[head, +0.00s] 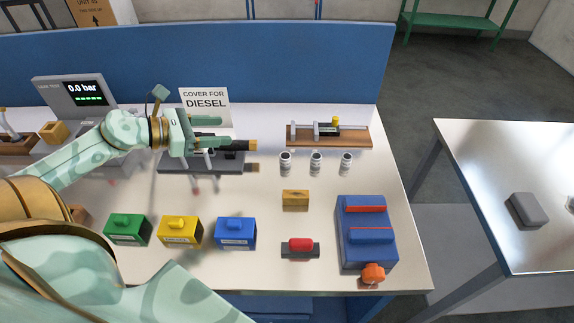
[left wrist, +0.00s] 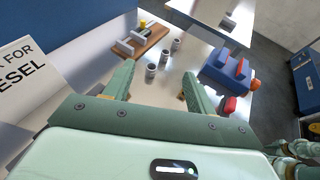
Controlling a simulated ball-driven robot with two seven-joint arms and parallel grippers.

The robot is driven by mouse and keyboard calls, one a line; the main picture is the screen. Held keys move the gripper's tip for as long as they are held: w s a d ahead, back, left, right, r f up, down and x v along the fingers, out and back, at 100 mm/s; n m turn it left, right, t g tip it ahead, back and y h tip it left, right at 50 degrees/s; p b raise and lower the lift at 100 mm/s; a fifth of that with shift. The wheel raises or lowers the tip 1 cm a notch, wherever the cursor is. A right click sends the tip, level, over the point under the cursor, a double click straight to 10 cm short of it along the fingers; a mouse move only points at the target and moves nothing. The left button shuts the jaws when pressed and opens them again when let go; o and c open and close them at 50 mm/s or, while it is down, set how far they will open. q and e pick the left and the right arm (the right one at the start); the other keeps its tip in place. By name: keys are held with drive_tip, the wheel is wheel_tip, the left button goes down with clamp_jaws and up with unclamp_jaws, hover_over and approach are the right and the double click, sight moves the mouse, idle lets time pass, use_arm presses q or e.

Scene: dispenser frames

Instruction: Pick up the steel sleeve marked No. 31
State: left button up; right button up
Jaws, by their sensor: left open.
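Three small steel sleeves stand upright in a row on the white bench: the left sleeve (head: 285,163), the middle sleeve (head: 316,163) and the right sleeve (head: 346,164). Their markings are too small to read, so I cannot tell which is No. 31. My left gripper (head: 220,134) is open and empty, above the bench to the left of the row. In the left wrist view its two fingers (left wrist: 160,88) point toward the sleeves, with the nearest sleeve (left wrist: 151,71) beyond the gap between them. My right gripper is not in view.
Behind the sleeves is a wooden-based fixture (head: 330,137). In front are a wooden block (head: 295,201), a red-handled piece (head: 300,247) and a blue case (head: 366,236). Green (head: 127,231), yellow (head: 179,233) and blue (head: 235,235) boxes line the front. A sign (head: 205,100) stands behind my gripper.

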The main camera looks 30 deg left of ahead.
use_arm(q)
wheel_tip(320, 180, down, 10)
drive_tip(key=w+b, duration=0.1)
drive_tip(key=b, duration=1)
approach(284, 156)
drive_tip(key=shift+w+d+f+g, duration=0.15)
drive_tip(key=shift+w+f, duration=0.05)
drive_tip(key=shift+w, duration=0.15)
drive_tip(key=shift+w+d+f+g, duration=0.1)
drive_tip(key=shift+w+f+g, duration=0.1)
drive_tip(key=shift+w, duration=0.2)
drive_tip(key=shift+r+b+x, duration=0.15)
drive_tip(key=shift+b+x, duration=0.35)
drive_tip(key=shift+x, duration=1.15)
drive_tip(key=shift+r+b+x, duration=0.15)
drive_tip(key=shift+b+x, duration=0.35)
drive_tip(key=shift+x, duration=1.15)
drive_tip(key=shift+d, duration=0.1)
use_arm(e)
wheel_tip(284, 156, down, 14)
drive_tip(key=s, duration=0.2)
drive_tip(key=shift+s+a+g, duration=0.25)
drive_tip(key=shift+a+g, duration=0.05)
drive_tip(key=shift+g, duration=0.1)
use_arm(q)
drive_tip(key=c, duration=1.1)
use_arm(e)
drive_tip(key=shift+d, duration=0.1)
